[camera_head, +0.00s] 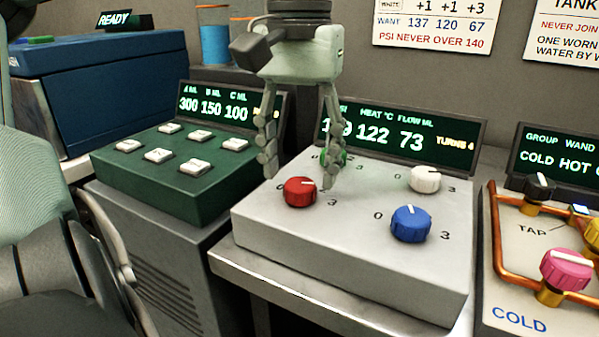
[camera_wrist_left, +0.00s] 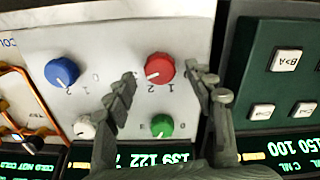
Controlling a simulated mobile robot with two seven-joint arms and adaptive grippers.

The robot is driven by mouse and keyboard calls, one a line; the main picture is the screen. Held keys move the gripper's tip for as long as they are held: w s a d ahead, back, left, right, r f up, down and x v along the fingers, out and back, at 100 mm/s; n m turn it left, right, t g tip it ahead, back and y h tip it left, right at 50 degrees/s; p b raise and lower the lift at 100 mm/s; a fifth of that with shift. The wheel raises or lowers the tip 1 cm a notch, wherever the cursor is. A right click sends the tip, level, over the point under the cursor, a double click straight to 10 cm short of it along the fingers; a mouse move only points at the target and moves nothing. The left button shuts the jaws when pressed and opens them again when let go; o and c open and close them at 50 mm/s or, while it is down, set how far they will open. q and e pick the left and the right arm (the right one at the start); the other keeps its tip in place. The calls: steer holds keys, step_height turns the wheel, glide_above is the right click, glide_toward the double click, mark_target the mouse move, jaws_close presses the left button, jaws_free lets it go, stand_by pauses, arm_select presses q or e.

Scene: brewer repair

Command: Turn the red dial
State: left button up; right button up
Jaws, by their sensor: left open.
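The red dial (camera_head: 299,191) sits at the left front of the pale dial panel (camera_head: 290,235), its white mark pointing right. It also shows in the wrist view (camera_wrist_left: 159,67). My left gripper (camera_head: 299,172) points down over the panel with its fingers spread. In the wrist view my left gripper (camera_wrist_left: 163,77) has a fingertip to each side of the red dial, with nothing held. I cannot tell how far the tips are above the panel. The green dial (camera_wrist_left: 161,126) is partly hidden behind a finger in the head view. My right gripper is out of view.
A blue dial (camera_head: 410,224) and a white dial (camera_head: 424,179) share the panel. Its display (camera_head: 400,135) reads 122 and 73, partly covered by a finger. A green button box (camera_head: 180,165) stands left, copper pipes (camera_head: 497,240) right. A wall sign (camera_head: 433,24) lists 137, 120, 67.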

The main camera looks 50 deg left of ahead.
mark_target(300, 184)
arm_select(q)
step_height(300, 184, up, 10)
stand_by(0.3)
stand_by(0.5)
